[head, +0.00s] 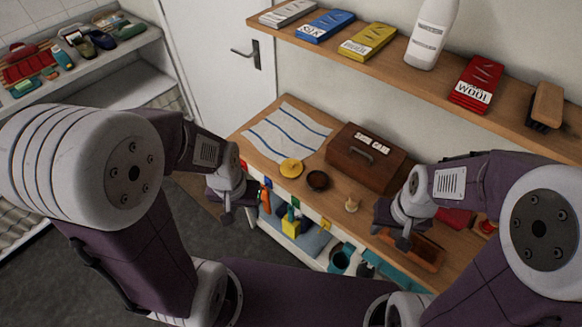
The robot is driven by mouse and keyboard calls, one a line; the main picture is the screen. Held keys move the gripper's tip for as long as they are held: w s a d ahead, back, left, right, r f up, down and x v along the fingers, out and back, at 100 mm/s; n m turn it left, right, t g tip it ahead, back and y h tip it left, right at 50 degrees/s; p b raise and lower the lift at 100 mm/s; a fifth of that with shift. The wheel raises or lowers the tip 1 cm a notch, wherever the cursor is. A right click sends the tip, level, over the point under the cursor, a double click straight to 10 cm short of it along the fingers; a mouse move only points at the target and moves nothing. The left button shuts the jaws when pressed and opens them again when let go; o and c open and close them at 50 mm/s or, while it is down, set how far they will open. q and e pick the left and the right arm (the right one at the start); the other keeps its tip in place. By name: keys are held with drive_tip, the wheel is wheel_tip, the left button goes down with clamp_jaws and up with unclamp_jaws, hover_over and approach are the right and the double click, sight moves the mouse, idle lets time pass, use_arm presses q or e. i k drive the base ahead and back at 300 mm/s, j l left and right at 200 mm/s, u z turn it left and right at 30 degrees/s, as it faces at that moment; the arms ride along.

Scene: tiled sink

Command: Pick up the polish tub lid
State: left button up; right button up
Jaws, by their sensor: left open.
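A round yellow lid (291,168), which looks like the polish tub lid, lies on the wooden bench top by the near corner of a striped cloth. A small round dark brown open tub (318,180) stands just right of it. My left gripper (238,214) is open and empty in front of the bench edge, left of and nearer than the lid, apart from it. My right gripper (396,236) hangs over the right part of the bench, well away from the lid; its finger gap is not clear.
The striped cloth (290,131) lies behind the lid. A brown wooden box with a handle (365,158) stands right of the tub. A shelf (400,75) overhangs the back.

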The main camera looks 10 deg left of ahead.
sight(291, 169)
drive_tip(key=i+j+z, duration=0.3)
drive_tip(key=j+z, duration=0.3)
drive_tip(key=i+j+z, duration=0.1)
drive_tip(key=j+z, duration=0.25)
drive_tip(key=j, duration=0.05)
